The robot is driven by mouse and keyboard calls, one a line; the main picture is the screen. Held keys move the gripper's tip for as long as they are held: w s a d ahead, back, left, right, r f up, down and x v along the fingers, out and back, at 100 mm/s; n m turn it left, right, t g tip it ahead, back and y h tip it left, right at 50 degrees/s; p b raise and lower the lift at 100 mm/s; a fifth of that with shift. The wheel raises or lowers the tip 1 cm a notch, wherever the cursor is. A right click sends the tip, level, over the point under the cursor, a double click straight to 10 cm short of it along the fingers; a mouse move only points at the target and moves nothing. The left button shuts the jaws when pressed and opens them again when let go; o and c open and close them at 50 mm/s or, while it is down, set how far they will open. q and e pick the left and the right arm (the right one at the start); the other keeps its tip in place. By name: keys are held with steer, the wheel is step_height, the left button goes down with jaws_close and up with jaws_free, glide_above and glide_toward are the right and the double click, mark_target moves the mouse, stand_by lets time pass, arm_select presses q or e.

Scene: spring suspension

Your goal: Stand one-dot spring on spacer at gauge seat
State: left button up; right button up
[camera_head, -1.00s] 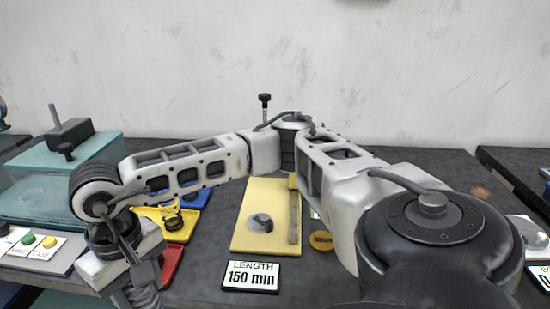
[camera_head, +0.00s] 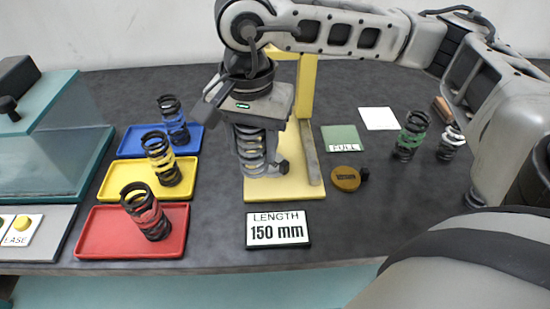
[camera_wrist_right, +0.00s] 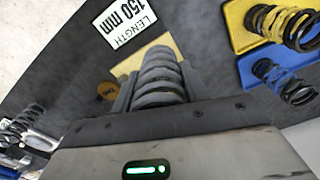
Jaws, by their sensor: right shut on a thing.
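My right gripper (camera_head: 262,158) is shut on a grey coil spring (camera_head: 249,145), held roughly upright over the yellow gauge base (camera_head: 232,190). The spring also shows between the fingers in the right wrist view (camera_wrist_right: 160,78). I cannot make out dots on it. The gauge has a yellow upright (camera_head: 307,85) behind the gripper. The seat and any spacer on it are hidden by the spring and fingers, so I cannot tell whether the spring touches down. My left gripper is not in view.
Red (camera_head: 95,235), yellow (camera_head: 113,180) and blue (camera_head: 135,142) trays, each with a spring, stand left of the gauge. A LENGTH 150 mm display (camera_head: 278,230) is in front. An orange-yellow disc (camera_head: 345,179), a green FULL pad (camera_head: 341,138) and a green-banded spring (camera_head: 411,135) are right.

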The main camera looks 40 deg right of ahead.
steer(key=s+d+r+m+b, duration=0.15)
steer(key=s+r+m, duration=0.3)
steer(key=m, duration=1.05)
steer(key=s+d+r+m+b, duration=0.1)
steer(key=s+d+r+m, duration=0.3)
steer(key=m, duration=1.1)
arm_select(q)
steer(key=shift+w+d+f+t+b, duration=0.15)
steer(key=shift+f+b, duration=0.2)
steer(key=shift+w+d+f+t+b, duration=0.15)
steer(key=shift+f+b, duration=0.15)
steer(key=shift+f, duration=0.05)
arm_select(e)
steer(key=w+d+f, duration=0.1)
steer(key=w+f, duration=1)
steer(key=w, duration=0.2)
steer(key=shift+w+f, duration=0.2)
steer(key=shift+f, duration=0.05)
steer(key=shift+d, duration=0.1)
steer(key=shift+f, duration=0.3)
arm_select(q)
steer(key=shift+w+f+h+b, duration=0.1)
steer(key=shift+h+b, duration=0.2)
steer(key=shift+b, duration=0.2)
arm_select(e)
steer(key=shift+f, duration=0.35)
